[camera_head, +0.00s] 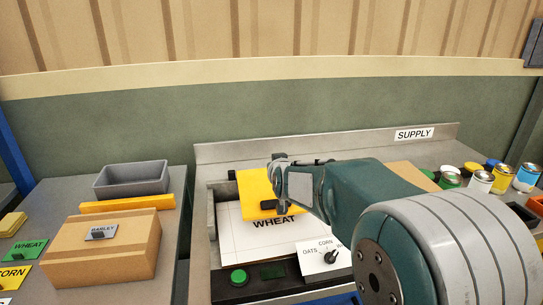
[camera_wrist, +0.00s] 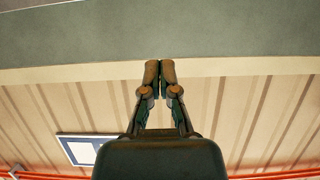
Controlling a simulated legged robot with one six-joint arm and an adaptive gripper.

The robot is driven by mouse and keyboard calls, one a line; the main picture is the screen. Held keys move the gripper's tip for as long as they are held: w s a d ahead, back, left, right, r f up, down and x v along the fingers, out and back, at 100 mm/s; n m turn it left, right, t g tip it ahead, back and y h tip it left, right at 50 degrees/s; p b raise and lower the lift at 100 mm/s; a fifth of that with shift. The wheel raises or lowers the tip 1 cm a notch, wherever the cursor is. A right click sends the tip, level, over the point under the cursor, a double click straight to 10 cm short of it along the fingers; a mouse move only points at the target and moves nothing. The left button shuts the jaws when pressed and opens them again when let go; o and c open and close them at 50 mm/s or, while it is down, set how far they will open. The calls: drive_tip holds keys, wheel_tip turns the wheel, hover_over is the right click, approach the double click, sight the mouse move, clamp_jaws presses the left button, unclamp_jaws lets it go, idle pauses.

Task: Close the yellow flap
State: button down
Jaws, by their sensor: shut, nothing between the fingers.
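The yellow flap (camera_head: 257,190) is in the head view, at the back of a white panel marked WHEAT (camera_head: 240,228). It looks raised or tilted, but my gripper and arm cover its right part, so its exact angle is hard to tell. My gripper (camera_head: 279,184) is in front of the flap in the head view; I cannot tell whether they touch. In the wrist view my gripper (camera_wrist: 159,68) has its fingertips together with nothing between them. The wrist view shows the wall beyond the fingers and no flap.
A green button (camera_head: 239,277) and a dial (camera_head: 330,257) sit at the machine's front. Left are a grey bin (camera_head: 130,179), a yellow bar (camera_head: 128,203) and a BARLEY box (camera_head: 104,248). Several cans, including a white one (camera_head: 480,181), stand at right. A SUPPLY sign (camera_head: 414,134) marks the back ledge.

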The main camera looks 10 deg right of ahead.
sight(274, 209)
drive_tip(key=s+f, duration=0.1)
drive_tip(key=f, duration=0.2)
drive_tip(key=s+f, duration=0.1)
drive_tip(key=f, duration=0.3)
drive_tip(key=s+f, duration=0.1)
drive_tip(key=f, duration=0.3)
drive_tip(key=shift+s, duration=0.35)
drive_tip(key=shift+f, duration=0.8)
drive_tip(key=v, duration=1.1)
drive_tip(key=shift+s, duration=0.4)
drive_tip(key=shift+s+r, duration=0.1)
drive_tip(key=shift+r, duration=0.1)
drive_tip(key=s+r+g, duration=0.2)
drive_tip(key=s+g, duration=0.2)
drive_tip(key=s, duration=0.7)
drive_tip(key=s+r+g, duration=0.2)
drive_tip(key=s+g, duration=0.2)
drive_tip(key=s, duration=0.7)
drive_tip(key=shift+s+d+r, duration=0.35)
drive_tip(key=shift+d, duration=0.05)
